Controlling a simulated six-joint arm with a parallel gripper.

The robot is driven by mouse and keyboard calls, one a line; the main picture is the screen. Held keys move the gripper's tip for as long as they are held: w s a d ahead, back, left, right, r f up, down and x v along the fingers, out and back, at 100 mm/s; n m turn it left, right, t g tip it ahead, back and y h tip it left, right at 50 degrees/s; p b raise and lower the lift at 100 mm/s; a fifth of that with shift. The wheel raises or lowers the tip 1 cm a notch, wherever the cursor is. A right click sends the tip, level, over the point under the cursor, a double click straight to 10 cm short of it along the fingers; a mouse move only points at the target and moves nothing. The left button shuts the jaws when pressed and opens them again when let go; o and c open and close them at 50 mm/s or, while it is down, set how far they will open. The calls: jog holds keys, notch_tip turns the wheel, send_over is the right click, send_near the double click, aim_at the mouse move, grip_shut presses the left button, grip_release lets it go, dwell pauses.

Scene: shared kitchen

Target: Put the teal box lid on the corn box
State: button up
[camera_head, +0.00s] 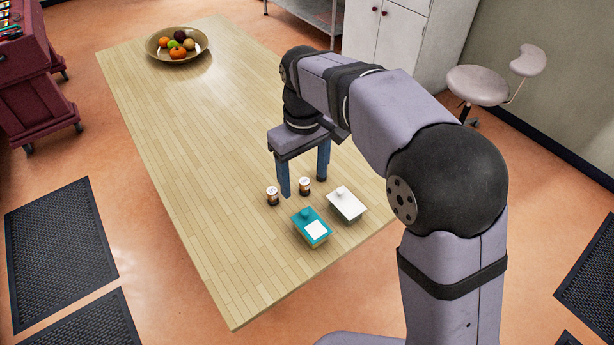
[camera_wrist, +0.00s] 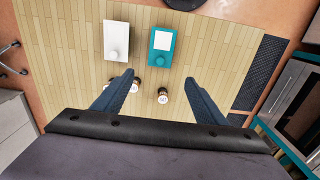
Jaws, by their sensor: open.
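A teal lid (camera_head: 301,221) with a small knob and a white square patch sits on a low box near the table's right edge. It also shows in the wrist view (camera_wrist: 157,66), knob toward my gripper. A white lid (camera_head: 346,204) with a similar knob sits beside it, also shown in the wrist view (camera_wrist: 116,33). I cannot tell from these frames which box is the corn box. My gripper (camera_head: 304,188) is open and empty, pointing down above the table behind both lids. In the wrist view my gripper (camera_wrist: 159,76) has its fingers spread wide.
A fruit bowl (camera_head: 177,44) stands at the table's far end. The wooden table (camera_head: 185,165) is clear to the left and between.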

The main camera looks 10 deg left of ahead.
jog(key=s+d+f+m, duration=0.4)
jog(key=s+d, duration=0.3)
jog(key=d, duration=0.4)
jog(key=s+d+f+m, duration=0.5)
jog(key=s+d, duration=0.3)
jog(key=d, duration=0.4)
jog(key=shift+s+d+f, duration=0.15)
jog(key=shift+s+f, duration=0.15)
jog(key=shift+f, duration=0.25)
